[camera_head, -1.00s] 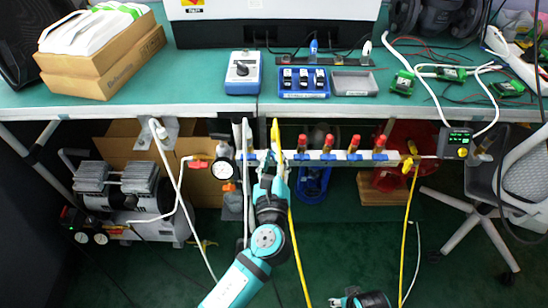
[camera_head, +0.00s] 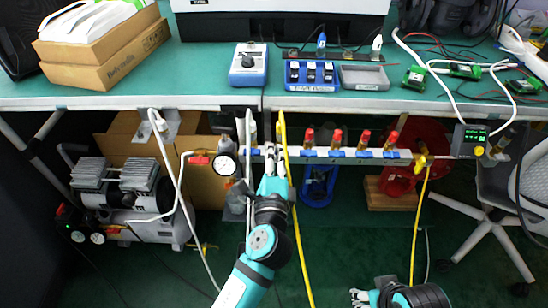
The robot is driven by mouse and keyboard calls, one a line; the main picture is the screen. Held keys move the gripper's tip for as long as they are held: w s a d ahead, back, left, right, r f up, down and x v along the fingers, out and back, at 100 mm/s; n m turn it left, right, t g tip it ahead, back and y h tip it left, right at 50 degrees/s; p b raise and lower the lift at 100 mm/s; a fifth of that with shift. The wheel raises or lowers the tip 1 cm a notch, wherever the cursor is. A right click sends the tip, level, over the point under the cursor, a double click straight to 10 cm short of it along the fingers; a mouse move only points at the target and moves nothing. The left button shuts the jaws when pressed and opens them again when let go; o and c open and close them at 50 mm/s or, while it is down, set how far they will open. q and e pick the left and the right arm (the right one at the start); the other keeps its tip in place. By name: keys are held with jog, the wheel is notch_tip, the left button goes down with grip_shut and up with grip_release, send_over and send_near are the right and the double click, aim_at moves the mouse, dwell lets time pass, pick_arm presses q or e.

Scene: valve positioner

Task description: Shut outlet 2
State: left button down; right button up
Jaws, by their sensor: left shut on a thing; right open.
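A white pipe manifold (camera_head: 322,154) with blue blocks runs below the table edge. Several red-topped valves (camera_head: 336,138) stand up along it. Outlet numbers are too small to read, so I cannot tell which is outlet 2. My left gripper (camera_head: 275,158) is at the manifold's left end, left of the leftmost visible red valve (camera_head: 309,137), beside the yellow hose (camera_head: 284,185). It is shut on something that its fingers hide. My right gripper (camera_head: 360,297) is open and empty, low at the bottom edge, apart from the manifold.
A pressure gauge (camera_head: 226,165) and red handle (camera_head: 199,160) are left of the manifold. A yellow valve (camera_head: 423,161) is at its right end. White hoses hang near the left arm. The table (camera_head: 205,85) overhangs the manifold. A compressor (camera_head: 130,195) stands left; a chair (camera_head: 490,205) stands right.

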pick_arm(q)
jog(key=shift+f+n, duration=0.2)
jog(key=shift+n, duration=0.4)
jog(key=shift+b, duration=0.35)
jog(key=c, duration=1.4)
grip_release()
jog(key=shift+r, duration=0.15)
